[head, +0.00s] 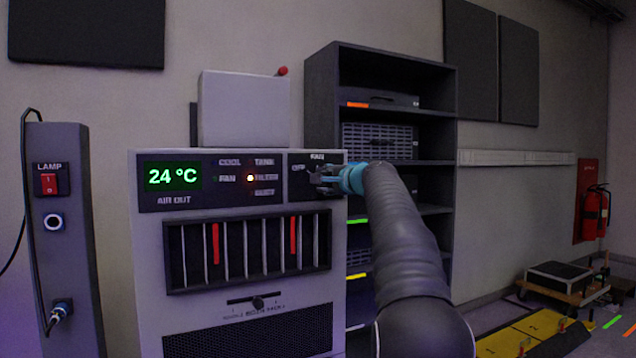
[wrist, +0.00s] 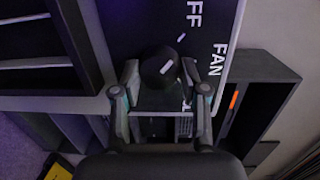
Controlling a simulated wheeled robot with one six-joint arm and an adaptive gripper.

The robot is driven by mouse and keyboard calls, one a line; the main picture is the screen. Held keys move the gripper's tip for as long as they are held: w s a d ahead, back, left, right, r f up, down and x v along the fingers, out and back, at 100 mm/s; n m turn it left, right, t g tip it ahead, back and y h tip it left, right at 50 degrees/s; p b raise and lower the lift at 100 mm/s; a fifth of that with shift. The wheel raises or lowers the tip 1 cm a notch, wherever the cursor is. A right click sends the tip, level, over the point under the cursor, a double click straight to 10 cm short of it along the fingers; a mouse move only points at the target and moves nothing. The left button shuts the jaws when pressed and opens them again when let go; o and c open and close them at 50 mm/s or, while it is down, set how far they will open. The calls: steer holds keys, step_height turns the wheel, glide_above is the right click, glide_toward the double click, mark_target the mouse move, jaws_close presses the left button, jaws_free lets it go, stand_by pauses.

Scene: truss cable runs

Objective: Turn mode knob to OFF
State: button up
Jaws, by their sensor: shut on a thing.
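The mode knob (wrist: 158,64) is a dark round knob on the dark panel of the grey air unit (head: 238,222). A white line on its face slants up and right in the wrist view, roughly toward a tick near the OFF label (wrist: 195,12). The FAN label (wrist: 217,60) is to its right there. My gripper (wrist: 160,74) is shut on the knob, one finger on each side. In the head view my gripper (head: 324,179) meets the panel from the right, beside the OFF label (head: 298,168), and hides most of the knob.
The unit's display (head: 173,176) reads 24 °C, and an orange light glows by FILTER. Vent slats and a slider (head: 256,302) are below. A dark shelf (head: 395,95) stands behind my arm. A lamp post (head: 62,230) with a red switch is at the left.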

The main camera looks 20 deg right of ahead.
steer(key=shift+d+f+n, duration=0.1)
steer(key=shift+f+n, duration=0.1)
steer(key=shift+n, duration=0.8)
steer(key=shift+a+n, duration=0.2)
steer(key=shift+n, duration=0.1)
steer(key=o, duration=1.1)
steer(key=shift+w+a+r, duration=0.1)
steer(key=shift+a, duration=0.1)
steer(key=shift+d, duration=0.2)
steer(key=s, duration=0.8)
steer(key=s+d+r, duration=0.1)
steer(key=s, duration=0.3)
steer(key=shift+d, duration=0.1)
